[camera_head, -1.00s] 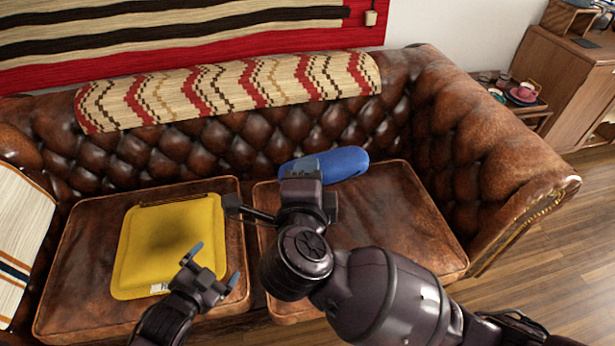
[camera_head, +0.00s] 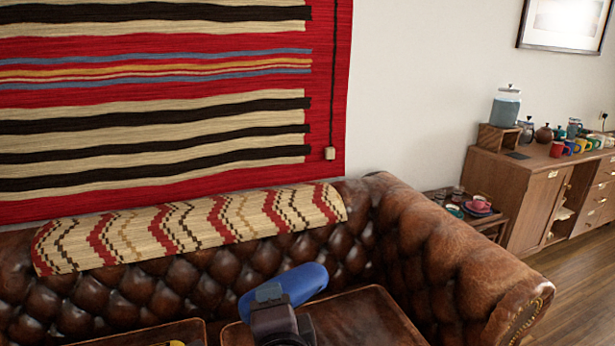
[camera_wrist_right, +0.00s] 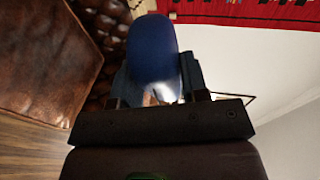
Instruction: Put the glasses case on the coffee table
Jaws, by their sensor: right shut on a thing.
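The glasses case is a blue, rounded oblong (camera_head: 300,281). It shows above the right seat cushion of the leather sofa in the head view, and large between the fingers in the right wrist view (camera_wrist_right: 153,50). My right gripper (camera_head: 268,293) is shut on the case; its fingers lie on both sides of it in the wrist view (camera_wrist_right: 155,85). I cannot tell how far the case is above the cushion. No coffee table shows in these frames.
The brown leather sofa (camera_head: 425,235) has a patterned throw (camera_head: 190,232) over its back. A small side table (camera_head: 497,224) with dishes stands beyond the sofa's right arm. A wooden cabinet (camera_head: 527,190) with jars and mugs is behind it. Wooden floor (camera_head: 572,270) is open at right.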

